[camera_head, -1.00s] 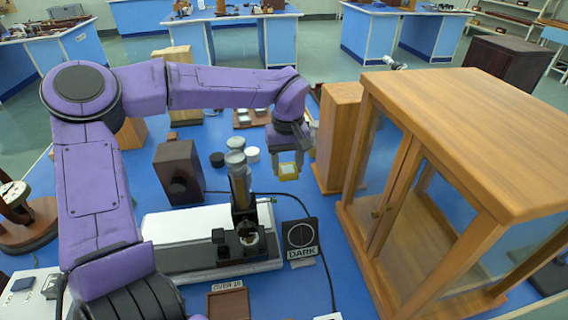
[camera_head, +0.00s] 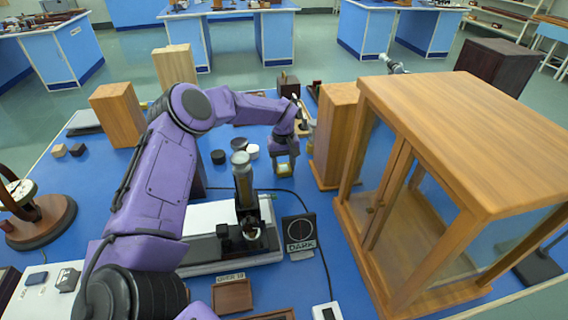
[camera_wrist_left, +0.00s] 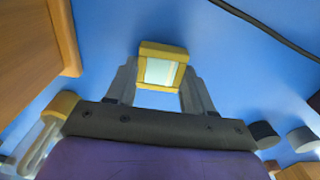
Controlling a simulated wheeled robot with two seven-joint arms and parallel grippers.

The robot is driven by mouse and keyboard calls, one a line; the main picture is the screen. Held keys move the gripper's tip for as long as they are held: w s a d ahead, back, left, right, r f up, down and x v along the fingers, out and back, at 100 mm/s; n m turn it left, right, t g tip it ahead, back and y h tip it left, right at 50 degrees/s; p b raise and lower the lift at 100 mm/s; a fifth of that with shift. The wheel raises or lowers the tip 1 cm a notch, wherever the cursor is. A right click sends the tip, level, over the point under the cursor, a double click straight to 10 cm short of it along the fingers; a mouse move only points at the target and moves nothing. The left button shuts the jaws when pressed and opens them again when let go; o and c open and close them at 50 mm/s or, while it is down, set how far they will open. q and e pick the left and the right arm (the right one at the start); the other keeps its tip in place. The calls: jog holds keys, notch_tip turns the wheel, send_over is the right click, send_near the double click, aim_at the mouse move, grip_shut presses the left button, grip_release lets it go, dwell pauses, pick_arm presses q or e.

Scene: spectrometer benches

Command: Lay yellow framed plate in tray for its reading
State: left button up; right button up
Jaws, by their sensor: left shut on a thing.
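My left gripper (camera_head: 283,160) points down over the blue bench, between the spectrometer and the wooden pillar. It is shut on the yellow framed plate (camera_head: 282,173), held at the fingertips. In the left wrist view the plate (camera_wrist_left: 147,50) shows a yellow frame around a pale, clear middle, with one grey finger on each side. A brown tray (camera_head: 232,299) with a label lies at the near edge, in front of the spectrometer (camera_head: 205,250). Part of another brown tray (camera_head: 275,316) is cut off by the bottom edge. My right gripper is not in view.
A large glass-sided wooden cabinet (camera_head: 455,130) fills the right. A wooden pillar (camera_head: 335,135) stands close right of the gripper. A DARK sign (camera_head: 299,233) stands beside the spectrometer. A dark cable crosses the bench.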

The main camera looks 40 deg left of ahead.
pick_arm(q)
jog(key=shift+w+f, duration=0.1)
jog(key=shift+f, duration=0.15)
jog(key=o, duration=1.1)
